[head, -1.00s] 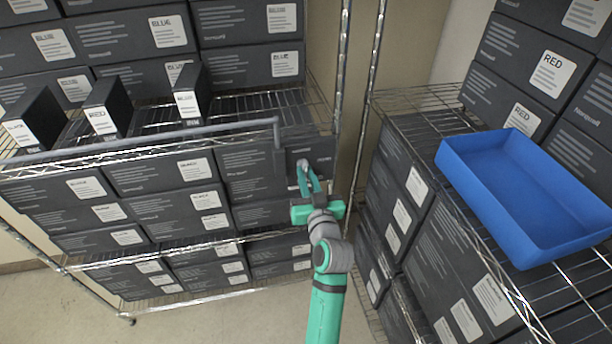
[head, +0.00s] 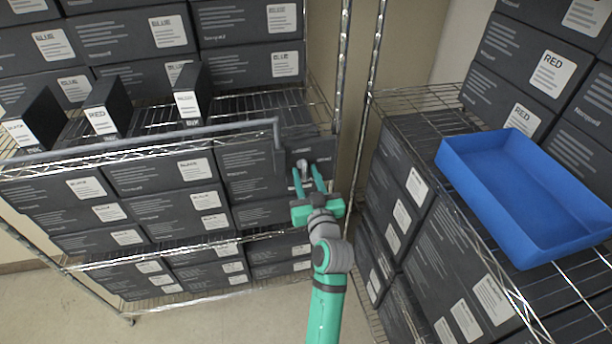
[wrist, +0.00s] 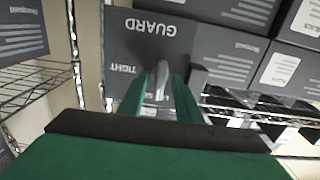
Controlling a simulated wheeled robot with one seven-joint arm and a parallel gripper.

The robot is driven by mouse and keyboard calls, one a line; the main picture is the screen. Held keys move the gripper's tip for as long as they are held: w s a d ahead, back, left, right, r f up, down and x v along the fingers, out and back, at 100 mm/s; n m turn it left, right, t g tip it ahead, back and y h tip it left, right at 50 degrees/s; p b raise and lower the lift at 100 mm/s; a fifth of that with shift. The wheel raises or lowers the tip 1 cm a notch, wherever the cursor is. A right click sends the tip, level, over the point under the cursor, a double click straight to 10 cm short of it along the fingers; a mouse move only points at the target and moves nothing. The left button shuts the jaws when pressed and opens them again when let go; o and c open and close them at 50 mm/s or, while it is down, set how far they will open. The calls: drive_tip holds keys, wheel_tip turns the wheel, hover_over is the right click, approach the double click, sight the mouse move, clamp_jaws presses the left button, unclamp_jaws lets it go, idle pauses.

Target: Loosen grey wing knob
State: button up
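The grey wing knob (head: 303,166) is on a dark panel (head: 322,150) at the right end of the left rack. In the wrist view the knob (wrist: 161,84) stands out from the panel, which reads "GUARD" and "TIGHT" upside down; a third label is mostly hidden behind it. My gripper (head: 308,176) is at the panel with its two green fingers spread. In the wrist view the knob shows between the fingertips (wrist: 160,82), with gaps visible on both sides. I cannot tell how deep the knob sits between them.
A grey guard bar (head: 150,143) runs across the left rack's front, ending near the panel. Several dark boxes fill the racks, and three upright boxes stand behind the bar. A blue tray (head: 520,190) lies on the right rack. A gap separates the racks.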

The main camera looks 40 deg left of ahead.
drive_tip(key=v, duration=1)
drive_tip(key=shift+s+d, duration=0.25)
drive_tip(key=shift+s, duration=0.05)
drive_tip(key=s+d+f+m+t+h, duration=0.2)
drive_tip(key=s+d+f+m+h, duration=0.25)
drive_tip(key=d+f, duration=0.3)
drive_tip(key=s+d+f+m+t+h, duration=0.2)
drive_tip(key=s+d+f+m+h, duration=0.25)
drive_tip(key=d+f, duration=0.35)
drive_tip(key=s+d+h, duration=0.2)
drive_tip(key=s+d, duration=0.4)
drive_tip(key=s, duration=0.5)
drive_tip(key=s+d+r+m+h, duration=0.1)
drive_tip(key=s+d+h, duration=0.1)
drive_tip(key=s+d, duration=0.5)
drive_tip(key=s, duration=0.3)
drive_tip(key=shift+s+r+h, duration=0.2)
drive_tip(key=shift+s+h, duration=0.2)
